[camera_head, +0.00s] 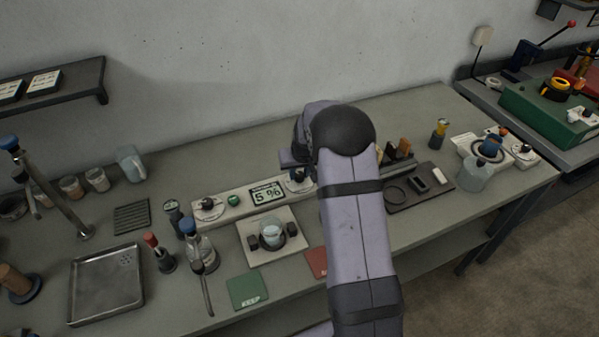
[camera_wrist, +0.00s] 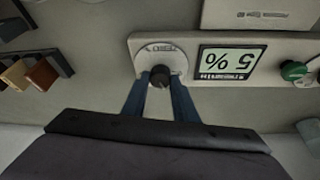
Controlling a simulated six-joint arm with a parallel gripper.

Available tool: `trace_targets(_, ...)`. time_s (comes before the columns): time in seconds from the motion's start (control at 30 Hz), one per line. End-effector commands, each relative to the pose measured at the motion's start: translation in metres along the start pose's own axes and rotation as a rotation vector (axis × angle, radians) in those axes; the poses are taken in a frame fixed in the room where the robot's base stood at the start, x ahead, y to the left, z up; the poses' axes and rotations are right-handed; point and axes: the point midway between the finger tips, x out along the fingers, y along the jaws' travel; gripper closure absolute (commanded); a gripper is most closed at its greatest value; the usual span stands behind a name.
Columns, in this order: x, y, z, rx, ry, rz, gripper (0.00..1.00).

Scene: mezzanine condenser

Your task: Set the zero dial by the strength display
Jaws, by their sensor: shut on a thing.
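The strength display (camera_head: 267,194) reads "5 %" on a long pale panel (camera_head: 222,213); it shows upside down in the wrist view (camera_wrist: 229,61). The zero dial (camera_wrist: 160,75) is a dark knob on a round white scale plate, beside the display. My gripper (camera_wrist: 161,82) has its two blue fingers closed on the dark knob. In the head view the dial's plate (camera_head: 297,186) shows only in part, and my arm hides the fingertips. The marks on the scale are too small to read.
A green button (camera_head: 233,200) and another dial (camera_head: 208,206) sit on the same panel, left of the display. A glass on a square pale stand (camera_head: 254,250) is in front. A dark tray (camera_head: 419,190) lies to the right. A metal tray (camera_head: 105,284) lies front left.

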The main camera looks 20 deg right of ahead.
Motion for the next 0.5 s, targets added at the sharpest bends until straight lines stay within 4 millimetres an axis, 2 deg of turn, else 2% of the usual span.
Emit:
trace_targets(0.03,-0.0003,0.0,-0.0006,0.001,0.001,0.0,0.96)
trace_targets(0.07,-0.0003,0.0,-0.0006,0.001,0.001,0.0,0.67)
trace_targets(0.1,-0.0003,0.0,-0.0006,0.001,0.001,0.0,0.57)
trace_targets(0.5,-0.002,0.0001,-0.0003,0.0,0.001,0.0,0.55)
